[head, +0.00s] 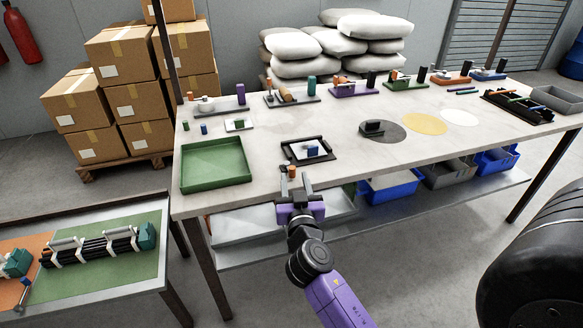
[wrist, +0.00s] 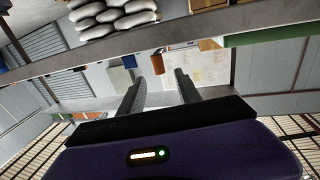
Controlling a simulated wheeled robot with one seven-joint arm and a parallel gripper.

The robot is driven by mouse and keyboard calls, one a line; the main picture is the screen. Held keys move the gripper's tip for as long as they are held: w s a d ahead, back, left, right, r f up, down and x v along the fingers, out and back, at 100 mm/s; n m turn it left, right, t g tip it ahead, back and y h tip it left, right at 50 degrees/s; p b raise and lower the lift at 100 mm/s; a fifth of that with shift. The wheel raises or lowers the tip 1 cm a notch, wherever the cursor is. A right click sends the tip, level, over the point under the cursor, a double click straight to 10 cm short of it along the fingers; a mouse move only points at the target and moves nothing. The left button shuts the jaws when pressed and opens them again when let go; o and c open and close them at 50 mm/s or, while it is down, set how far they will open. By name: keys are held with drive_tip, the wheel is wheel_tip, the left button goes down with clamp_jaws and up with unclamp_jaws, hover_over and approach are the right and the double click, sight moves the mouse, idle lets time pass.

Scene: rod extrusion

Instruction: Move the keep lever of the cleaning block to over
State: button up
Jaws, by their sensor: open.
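I cannot tell for sure which fixture is the cleaning block, and I make out no keep lever. Near the table's front edge, a black-framed plate (head: 327,154) bears a small blue block (head: 312,151). My gripper (head: 294,182) is just in front of the table edge, below that plate in the head view. Its two fingers are apart. A small orange-brown piece (head: 292,171) shows by the fingertips. Nothing is visibly held.
A green tray (head: 216,181) stands at the table's left front. Several coloured base plates with posts, such as a green one (head: 405,85), line the back. A dark block (head: 372,127) sits on a grey disc. Bins (head: 388,188) stand on the lower shelf.

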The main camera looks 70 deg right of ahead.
sight(293, 170)
drive_tip(key=p+x, duration=0.1)
drive_tip(key=x, duration=0.5)
drive_tip(key=shift+c, duration=0.2)
clamp_jaws()
